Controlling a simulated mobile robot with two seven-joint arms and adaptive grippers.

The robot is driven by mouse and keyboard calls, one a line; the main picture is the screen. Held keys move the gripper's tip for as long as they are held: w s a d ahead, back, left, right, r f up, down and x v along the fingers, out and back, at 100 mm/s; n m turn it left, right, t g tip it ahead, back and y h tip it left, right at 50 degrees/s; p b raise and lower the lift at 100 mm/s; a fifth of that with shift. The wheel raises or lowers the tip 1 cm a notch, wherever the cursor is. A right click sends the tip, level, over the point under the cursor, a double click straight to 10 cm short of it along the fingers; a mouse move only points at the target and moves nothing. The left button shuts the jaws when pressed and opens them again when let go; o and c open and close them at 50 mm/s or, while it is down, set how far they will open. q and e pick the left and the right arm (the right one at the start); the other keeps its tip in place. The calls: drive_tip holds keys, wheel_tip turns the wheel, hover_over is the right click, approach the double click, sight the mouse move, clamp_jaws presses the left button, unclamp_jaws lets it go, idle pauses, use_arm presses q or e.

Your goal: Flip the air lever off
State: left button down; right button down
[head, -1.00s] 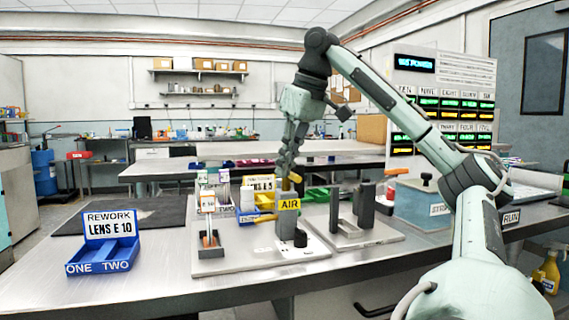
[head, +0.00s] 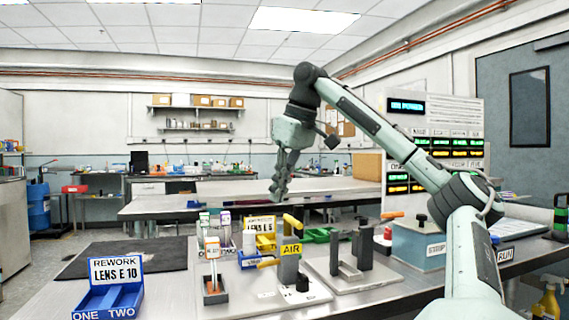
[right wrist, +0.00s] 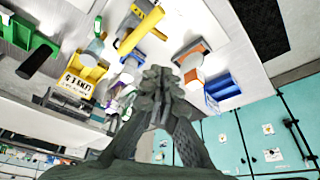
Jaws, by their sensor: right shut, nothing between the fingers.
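The grey air block (head: 289,268) with its yellow AIR label (head: 291,250) stands on a pale plate on the bench. A yellow lever (head: 292,221) rises from its top, and another yellow handle (head: 268,263) sticks out at its left side. In the right wrist view a long yellow lever (right wrist: 141,31) shows at the top. My right gripper (head: 277,199) is shut and empty, above and slightly left of the upright lever, apart from it in the picture. Its dark fingers (right wrist: 157,80) fill the lower middle of the wrist view. My left gripper is not in view.
A blue REWORK bin (head: 108,300) stands at the front left. A grey fixture (head: 350,265) with dark posts is right of the air block. A dark mat (head: 130,258) lies at left, clear of objects.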

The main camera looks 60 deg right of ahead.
wheel_tip(320, 180, up, 6)
drive_tip(key=s+d, duration=0.1)
drive_tip(key=shift+s+f, duration=0.2)
idle(0.6)
